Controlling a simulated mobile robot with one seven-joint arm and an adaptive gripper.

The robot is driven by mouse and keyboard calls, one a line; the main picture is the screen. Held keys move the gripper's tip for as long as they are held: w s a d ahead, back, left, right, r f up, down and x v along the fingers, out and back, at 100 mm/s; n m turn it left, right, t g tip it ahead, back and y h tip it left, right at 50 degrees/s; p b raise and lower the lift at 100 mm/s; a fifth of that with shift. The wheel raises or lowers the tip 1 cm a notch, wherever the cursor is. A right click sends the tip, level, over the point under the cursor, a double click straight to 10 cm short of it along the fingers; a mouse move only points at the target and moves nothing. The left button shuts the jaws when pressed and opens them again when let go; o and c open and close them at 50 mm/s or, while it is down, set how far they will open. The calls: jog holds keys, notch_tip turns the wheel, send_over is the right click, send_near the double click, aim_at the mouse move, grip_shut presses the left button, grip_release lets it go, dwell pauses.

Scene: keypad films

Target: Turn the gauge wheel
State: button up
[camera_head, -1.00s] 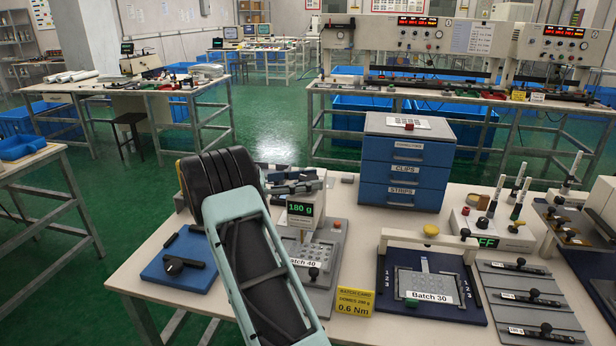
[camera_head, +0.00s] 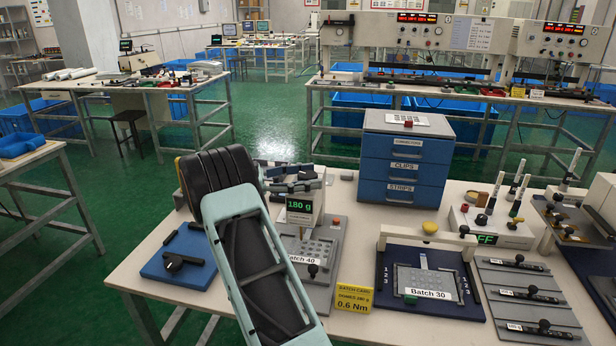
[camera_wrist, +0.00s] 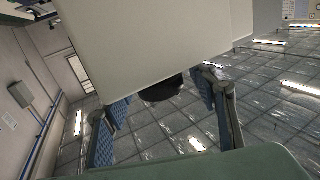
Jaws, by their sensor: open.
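The gauge (camera_head: 301,208) is a pale housing with a green "180 g" display, standing at the back of a grey plate labelled "Batch 40". A dark round wheel (camera_wrist: 162,90) shows in the wrist view at the edge of a large beige housing. My gripper (camera_wrist: 160,97) is open, with one blue-padded finger on each side of the wheel. I cannot tell whether the fingers touch it. In the head view my gripper (camera_head: 298,178) is at the top of the gauge, and the wheel cannot be made out there.
A blue drawer unit (camera_head: 405,165) stands behind and right of the gauge. A blue plate with a black handle (camera_head: 178,262) lies to the left. A yellow card (camera_head: 355,298) and the "Batch 30" fixture (camera_head: 432,293) are to the right. Several grey strips lie beyond.

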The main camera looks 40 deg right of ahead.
jog(key=v, duration=1.1)
jog(key=shift+w+a, duration=0.2)
jog(key=shift+a, duration=0.15)
